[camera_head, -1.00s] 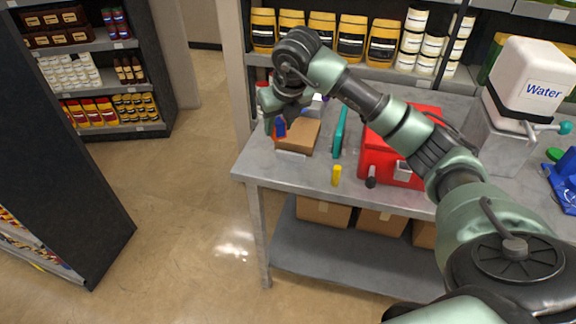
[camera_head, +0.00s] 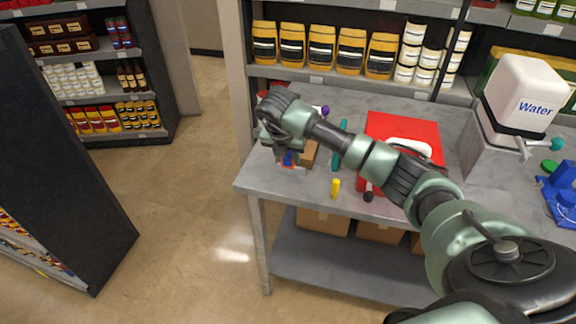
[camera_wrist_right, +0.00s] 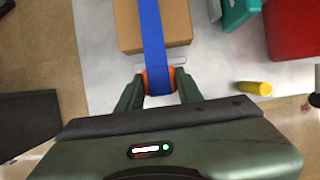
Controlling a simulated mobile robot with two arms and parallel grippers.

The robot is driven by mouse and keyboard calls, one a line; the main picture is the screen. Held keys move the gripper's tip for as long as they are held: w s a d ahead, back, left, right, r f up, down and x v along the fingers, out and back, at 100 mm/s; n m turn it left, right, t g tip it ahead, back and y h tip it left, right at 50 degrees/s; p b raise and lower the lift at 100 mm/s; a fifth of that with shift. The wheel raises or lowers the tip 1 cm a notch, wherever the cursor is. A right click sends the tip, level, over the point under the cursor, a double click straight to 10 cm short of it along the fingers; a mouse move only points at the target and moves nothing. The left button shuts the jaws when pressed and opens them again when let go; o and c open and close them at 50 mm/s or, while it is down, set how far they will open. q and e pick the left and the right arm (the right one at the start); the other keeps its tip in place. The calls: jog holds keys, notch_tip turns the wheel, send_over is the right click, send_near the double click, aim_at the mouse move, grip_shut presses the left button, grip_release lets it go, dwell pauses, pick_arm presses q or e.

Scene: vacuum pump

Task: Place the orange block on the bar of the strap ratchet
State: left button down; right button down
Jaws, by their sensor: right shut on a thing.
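My right gripper (camera_head: 287,157) is over the left end of the grey workbench, beside a brown box. In the right wrist view its fingers (camera_wrist_right: 159,92) are shut on the orange block (camera_wrist_right: 147,80). A blue strip (camera_wrist_right: 152,35) passes between the fingers over the orange and runs away across the brown box (camera_wrist_right: 125,28). In the head view a little blue (camera_head: 289,158) shows under the gripper, and the arm hides most of the rest. I cannot clearly pick out the strap ratchet or its bar. My left gripper is out of view.
A teal object (camera_head: 337,156), a red toolbox (camera_head: 428,130) and a white water container (camera_head: 528,92) are further right. Stocked shelves (camera_head: 345,78) stand behind the bench (camera_head: 262,172).

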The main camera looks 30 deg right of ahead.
aim_at(288, 168)
notch_tip(288, 168, down, 5)
jog(key=shift+p, duration=0.65)
jog(key=shift+f, duration=0.3)
jog(key=shift+f, duration=0.2)
jog(key=c, duration=0.9)
grip_release()
jog(key=shift+r, duration=0.1)
jog(key=shift+r, duration=0.1)
